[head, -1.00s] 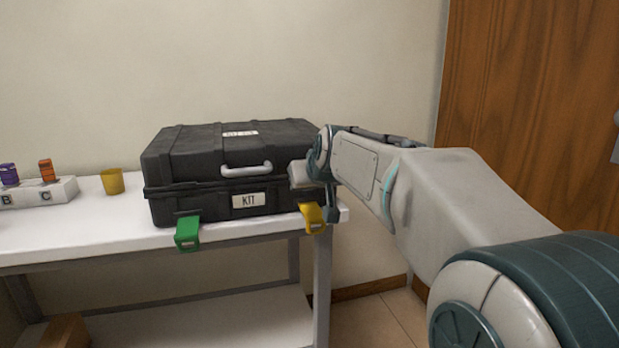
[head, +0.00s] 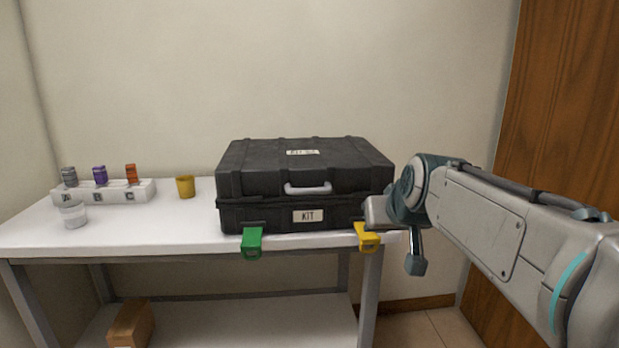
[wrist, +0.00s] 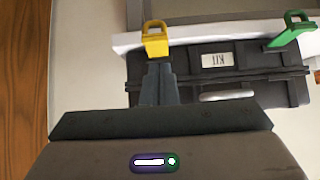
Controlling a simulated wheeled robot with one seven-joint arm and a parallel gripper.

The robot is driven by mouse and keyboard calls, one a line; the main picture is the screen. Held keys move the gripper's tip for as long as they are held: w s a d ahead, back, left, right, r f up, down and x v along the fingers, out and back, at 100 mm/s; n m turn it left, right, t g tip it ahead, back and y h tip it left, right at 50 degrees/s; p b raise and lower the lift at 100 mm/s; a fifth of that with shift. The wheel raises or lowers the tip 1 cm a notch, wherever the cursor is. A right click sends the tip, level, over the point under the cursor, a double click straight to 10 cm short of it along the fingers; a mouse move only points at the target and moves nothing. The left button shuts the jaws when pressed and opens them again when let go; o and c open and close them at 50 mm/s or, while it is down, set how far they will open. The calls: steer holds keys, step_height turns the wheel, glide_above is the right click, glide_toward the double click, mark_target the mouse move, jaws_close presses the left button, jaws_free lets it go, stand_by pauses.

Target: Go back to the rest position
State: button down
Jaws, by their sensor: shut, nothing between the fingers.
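My gripper (wrist: 158,68) is shut and empty; its fingers show in the wrist view just short of the yellow latch (wrist: 156,40), and I cannot tell whether they touch it. In the head view my arm reaches in from the right, its end beside the case's right front corner, with the fingers not clearly visible. The black case (head: 305,183) labelled KIT is on the table with its lid down. Its green latch (head: 252,243) and yellow latch (head: 367,238) jut out low at the front. The case looks upside down in the wrist view (wrist: 265,88).
A white rack (head: 115,192) with grey, purple and orange items stands at the left of the white table (head: 165,232). A clear cup (head: 73,215) and a yellow cup (head: 185,187) are nearby. A cardboard box (head: 131,324) sits on the lower shelf. A wooden door (head: 550,120) is at right.

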steer(key=s+r+g+p, duration=0.3)
steer(key=s+r+p, duration=0.4)
steer(key=p, duration=0.8)
steer(key=s+r+m+g+p, duration=0.1)
steer(key=s+r+g+p, duration=0.2)
steer(key=s+r+p, duration=0.4)
steer(key=shift+s+d+r+g+h+p, duration=0.2)
steer(key=shift+s+r+g+h+p, duration=0.15)
steer(key=shift+s+p, duration=3.55)
steer(key=shift+w+p, duration=0.75)
